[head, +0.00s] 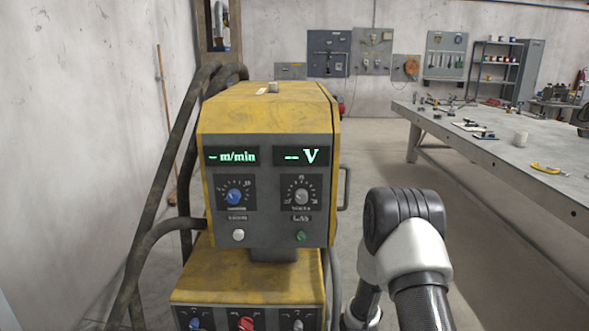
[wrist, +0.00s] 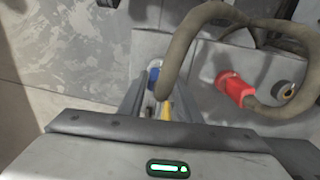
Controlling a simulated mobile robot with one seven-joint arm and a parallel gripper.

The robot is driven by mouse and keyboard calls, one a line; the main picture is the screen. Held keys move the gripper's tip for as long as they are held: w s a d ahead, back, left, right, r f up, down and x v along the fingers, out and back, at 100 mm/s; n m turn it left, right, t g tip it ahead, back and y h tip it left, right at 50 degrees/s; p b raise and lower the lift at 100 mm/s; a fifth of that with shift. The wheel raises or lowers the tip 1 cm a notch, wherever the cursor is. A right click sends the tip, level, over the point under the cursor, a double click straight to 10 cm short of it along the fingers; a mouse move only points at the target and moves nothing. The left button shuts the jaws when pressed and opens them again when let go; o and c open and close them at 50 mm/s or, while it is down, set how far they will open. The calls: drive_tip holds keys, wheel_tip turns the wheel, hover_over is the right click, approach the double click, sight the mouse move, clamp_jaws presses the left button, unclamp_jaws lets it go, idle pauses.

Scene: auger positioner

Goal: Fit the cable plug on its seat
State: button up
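In the wrist view, a thick grey-brown cable (wrist: 174,62) loops down to the space in front of my gripper (wrist: 152,100). A small blue part (wrist: 153,77) and a yellow piece (wrist: 167,108) show beside the cable's lower end, close to the fingers. The fingers are partly hidden by the gripper body, and I cannot tell whether they grip the cable end. A red plug (wrist: 235,88) with its own cable sits on the grey panel (wrist: 203,73) to the right. A round dark socket with a brass-coloured centre (wrist: 288,90) is further right. The head view does not show my gripper.
The yellow machine (head: 266,110) with lit displays stands ahead in the head view. Thick dark cables (head: 150,210) hang at its left. A long workbench (head: 480,140) with tools stands at the right. Floor (head: 375,160) between machine and bench is clear.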

drive_tip(key=c, duration=0.6)
drive_tip(key=shift+r+p, duration=2)
drive_tip(key=shift+r, duration=1.05)
drive_tip(key=shift+c, duration=0.2)
